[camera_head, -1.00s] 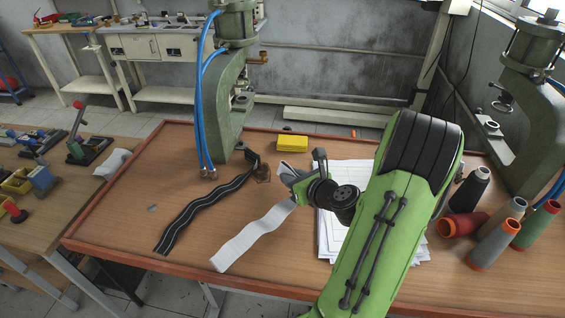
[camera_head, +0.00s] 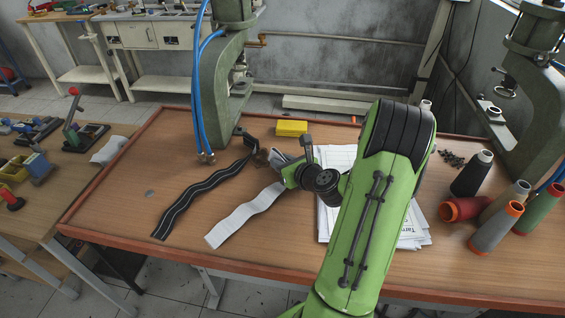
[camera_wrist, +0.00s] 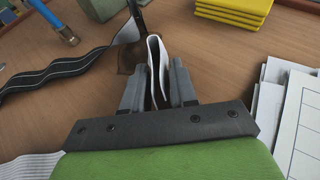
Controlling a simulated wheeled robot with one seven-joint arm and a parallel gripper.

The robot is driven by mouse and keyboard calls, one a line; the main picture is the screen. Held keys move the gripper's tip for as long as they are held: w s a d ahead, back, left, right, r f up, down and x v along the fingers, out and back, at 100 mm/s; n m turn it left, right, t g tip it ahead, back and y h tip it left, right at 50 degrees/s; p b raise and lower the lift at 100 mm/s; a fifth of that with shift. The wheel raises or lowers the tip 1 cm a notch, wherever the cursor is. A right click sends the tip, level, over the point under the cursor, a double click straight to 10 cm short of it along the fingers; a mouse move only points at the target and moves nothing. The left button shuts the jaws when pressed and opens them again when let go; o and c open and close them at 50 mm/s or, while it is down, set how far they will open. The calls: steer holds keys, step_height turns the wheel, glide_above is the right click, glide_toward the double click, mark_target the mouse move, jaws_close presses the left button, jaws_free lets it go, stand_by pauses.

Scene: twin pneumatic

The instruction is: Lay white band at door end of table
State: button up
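The white band (camera_head: 245,213) lies on the wooden table (camera_head: 170,170), its near part flat and wavy, its far end raised at my gripper. In the wrist view the white band (camera_wrist: 158,62) stands folded on edge between the two fingers of my gripper (camera_wrist: 158,88), which looks shut on it. Another stretch of the band shows at the lower left there. In the head view my gripper (camera_head: 280,168) is partly hidden by its own wrist, left of the paper stack.
A black striped band (camera_head: 200,198) lies left of the white one, beside the green press (camera_head: 228,75). A yellow block (camera_head: 291,128) sits behind my gripper. The table's left end is clear.

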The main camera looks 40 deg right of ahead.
steer(key=o, duration=0.3)
steer(key=shift+f, duration=0.2)
steer(key=shift+a, duration=0.15)
